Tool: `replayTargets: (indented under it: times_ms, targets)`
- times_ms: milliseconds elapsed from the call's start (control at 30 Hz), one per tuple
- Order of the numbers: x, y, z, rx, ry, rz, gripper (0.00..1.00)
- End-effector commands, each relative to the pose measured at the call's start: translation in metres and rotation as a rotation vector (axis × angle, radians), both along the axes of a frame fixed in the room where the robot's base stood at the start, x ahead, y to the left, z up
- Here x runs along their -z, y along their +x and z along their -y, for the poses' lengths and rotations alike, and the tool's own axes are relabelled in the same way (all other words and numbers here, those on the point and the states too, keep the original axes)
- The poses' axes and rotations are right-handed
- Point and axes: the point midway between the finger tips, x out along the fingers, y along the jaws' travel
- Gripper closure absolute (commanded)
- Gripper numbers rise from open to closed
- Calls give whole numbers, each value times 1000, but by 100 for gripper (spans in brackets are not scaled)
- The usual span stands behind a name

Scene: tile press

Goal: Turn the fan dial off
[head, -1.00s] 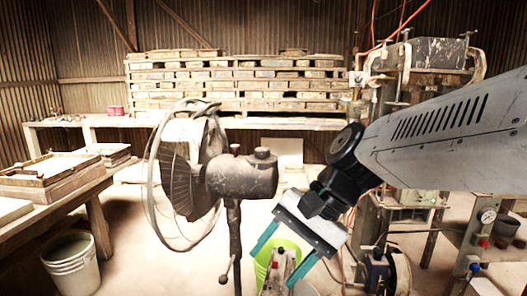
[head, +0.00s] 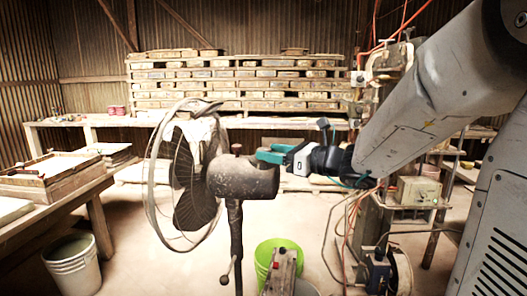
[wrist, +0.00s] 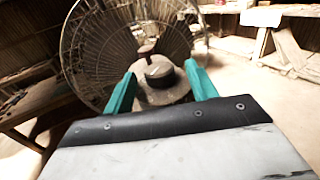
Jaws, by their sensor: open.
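The pedestal fan stands near the middle of the head view, its round wire cage (head: 160,185) facing left and its dark motor housing (head: 243,179) behind it. A small knob (head: 236,148) stands on top of the housing. The round, dark-topped fan dial (wrist: 159,72) shows in the wrist view; in the head view my gripper hides it. My gripper (head: 268,155) reaches in from the right at the top rear of the housing. Its teal fingers are open, one on each side of the dial in the wrist view (wrist: 160,78), with visible gaps. I cannot tell whether they touch anything.
A green bucket (head: 277,255) stands on the floor right of the fan pole. A worn wooden table (head: 88,190) with tile frames is at left, with a white bucket (head: 72,262) below. A press with hoses is at right. Stacked pallets (head: 235,80) fill the back bench.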

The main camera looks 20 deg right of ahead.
Motion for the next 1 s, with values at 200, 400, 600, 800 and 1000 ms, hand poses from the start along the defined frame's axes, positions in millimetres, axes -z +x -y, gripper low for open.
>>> replayTargets:
  times_ms: [200,400,600,800,1000]
  targets:
    - [0,21,-16,-3,-1,0,43]
    - [0,25,-18,0,-2,2,43]
    - [0,24,-17,1,-3,1,60]
    - [0,24,-17,1,-3,1,87]
    - [0,24,-16,-18,-3,1,87]
